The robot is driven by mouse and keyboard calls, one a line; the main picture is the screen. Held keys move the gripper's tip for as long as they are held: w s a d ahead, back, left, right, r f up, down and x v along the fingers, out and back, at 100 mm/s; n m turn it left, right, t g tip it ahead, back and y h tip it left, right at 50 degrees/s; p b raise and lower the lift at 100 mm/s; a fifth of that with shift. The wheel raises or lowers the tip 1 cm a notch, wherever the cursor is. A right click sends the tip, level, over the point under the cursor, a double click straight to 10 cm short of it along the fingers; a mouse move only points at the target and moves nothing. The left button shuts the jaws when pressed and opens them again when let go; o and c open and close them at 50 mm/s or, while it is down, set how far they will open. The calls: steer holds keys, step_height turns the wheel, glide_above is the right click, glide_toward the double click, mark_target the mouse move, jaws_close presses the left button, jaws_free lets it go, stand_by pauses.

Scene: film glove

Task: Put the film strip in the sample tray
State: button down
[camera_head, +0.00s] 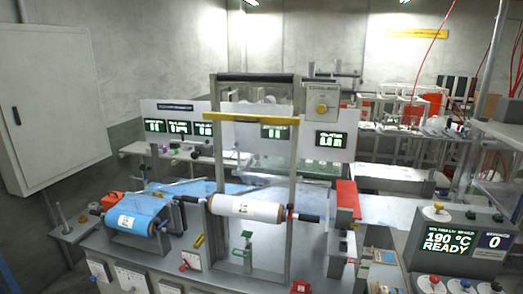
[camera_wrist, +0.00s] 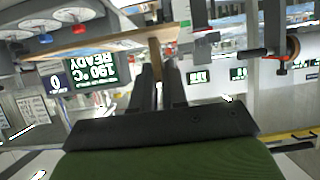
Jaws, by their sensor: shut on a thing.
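My gripper (camera_wrist: 158,78) shows only in the wrist view, with its two dark fingers close together. Between and beyond the fingertips is a narrow tan strip (camera_wrist: 155,52), which looks like the film strip, held clear of the surfaces around it. The wrist view is upside down, and part of the strip blends with a tan edge behind it. I do not see my gripper or the strip in the head view. I cannot pick out the sample tray with certainty in either view.
A machine with a blue roll (camera_head: 130,222), a white roll (camera_head: 248,208) and a tall metal frame (camera_head: 294,150) fills the middle. A control box (camera_head: 455,242) reading 190 °C READY stands at right; its display shows in the wrist view (camera_wrist: 90,72). A grey cabinet (camera_head: 55,105) hangs at left.

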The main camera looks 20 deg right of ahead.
steer(key=w+a+f+n+y+b, duration=0.1)
steer(key=w+a+f, duration=0.2)
steer(key=a, duration=0.3)
steer(key=w+a+f+n+t+y+b, duration=0.1)
steer(key=w+a+f+b, duration=0.1)
steer(key=w+a, duration=0.3)
steer(key=w+a+f+n+y+b, duration=0.1)
steer(key=w+a+f, duration=0.15)
steer(key=a, duration=0.45)
steer(key=a+f+n+y+b, duration=0.1)
steer(key=a+f+y+b, duration=0.1)
steer(key=a, duration=0.7)
steer(key=a+f+n+y+b, duration=0.1)
steer(key=a+f+n, duration=0.1)
steer(key=a, duration=0.7)
steer(key=shift+t, duration=0.3)
steer(key=s+a, duration=0.1)
steer(key=s+a+r+b, duration=0.1)
steer(key=s, duration=0.1)
steer(key=shift+s+a+r, duration=0.1)
steer(key=shift+s+a, duration=0.15)
steer(key=shift+d, duration=0.1)
